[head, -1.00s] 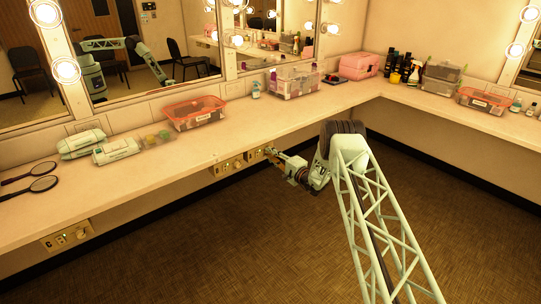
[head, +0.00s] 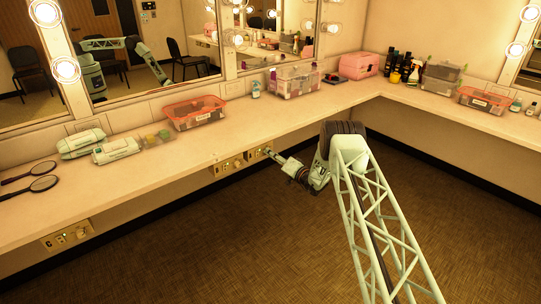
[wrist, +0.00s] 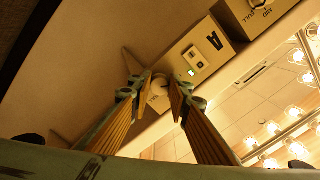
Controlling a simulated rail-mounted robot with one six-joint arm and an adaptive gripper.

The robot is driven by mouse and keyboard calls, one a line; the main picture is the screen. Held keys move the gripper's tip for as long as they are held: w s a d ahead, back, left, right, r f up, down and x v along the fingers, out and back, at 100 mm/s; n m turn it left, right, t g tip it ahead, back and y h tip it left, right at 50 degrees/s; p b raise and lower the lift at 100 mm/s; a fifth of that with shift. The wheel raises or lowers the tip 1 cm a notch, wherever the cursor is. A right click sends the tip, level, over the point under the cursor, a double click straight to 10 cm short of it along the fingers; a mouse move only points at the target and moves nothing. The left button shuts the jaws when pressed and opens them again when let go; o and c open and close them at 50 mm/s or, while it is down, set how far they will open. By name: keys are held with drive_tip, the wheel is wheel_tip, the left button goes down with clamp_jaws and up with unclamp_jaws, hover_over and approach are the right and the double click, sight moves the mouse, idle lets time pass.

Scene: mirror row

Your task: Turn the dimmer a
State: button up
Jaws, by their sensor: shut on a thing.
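My gripper (head: 268,152) is at the right-hand panel (head: 256,156) of a pair of brass-coloured control panels under the counter's front edge. In the wrist view the two fingertips (wrist: 161,84) sit on either side of a pale round dimmer knob (wrist: 158,96), shut on it. The knob's panel carries a small lit green light (wrist: 191,72) and a dark rocker switch (wrist: 214,40). The fingers hide part of the knob, and its pointer position cannot be read. No letter naming this dimmer is legible.
The neighbouring panel (head: 228,167) has its own knob, with MID and FULL markings in the wrist view (wrist: 262,12). Another panel (head: 67,236) is at far left. The counter (head: 215,150) runs just above my gripper. The floor below is clear.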

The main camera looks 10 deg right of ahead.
drive_tip(key=shift+n, duration=0.4)
drive_tip(key=o, duration=0.9)
drive_tip(key=shift+c, duration=0.2)
drive_tip(key=shift+s+d, duration=0.1)
drive_tip(key=v, duration=1.1)
drive_tip(key=shift+s, duration=0.35)
drive_tip(key=shift+d, duration=0.15)
